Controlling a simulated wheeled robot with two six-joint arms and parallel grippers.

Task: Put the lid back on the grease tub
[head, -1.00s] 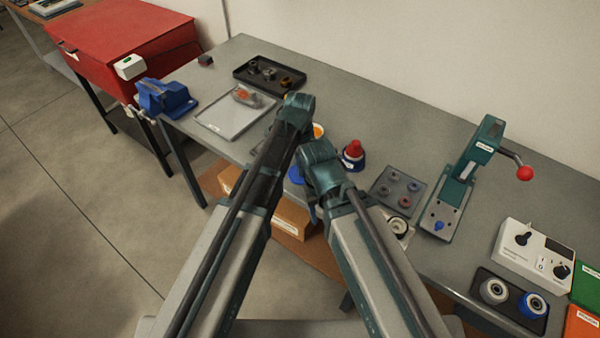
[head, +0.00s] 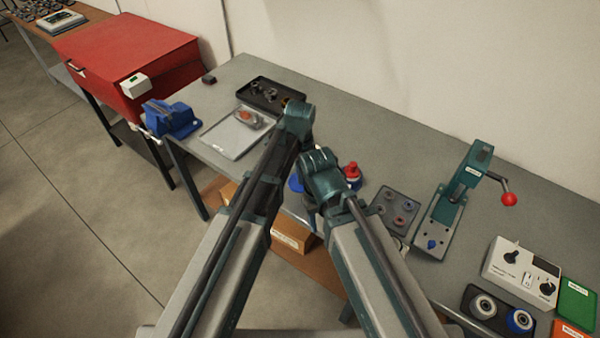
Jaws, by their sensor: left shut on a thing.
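My left gripper (head: 298,170) is mostly hidden by my own arm links. A blue round piece, which looks like the lid (head: 295,184), shows between my two arms at the front edge of the bench, where the left gripper holds it. The grease tub cannot be seen now; my arms cover the spot where an orange-filled round opening showed before. My right arm is folded beside the left one. Its fingers are hidden, so I cannot tell their state.
A bottle with a red top and blue base (head: 352,174) stands just right of my arms. Right of it are a tray of rings (head: 398,205) and a green lever press (head: 455,200). A pale tray (head: 228,140), a black parts tray (head: 262,96) and a blue vise (head: 172,118) are left.

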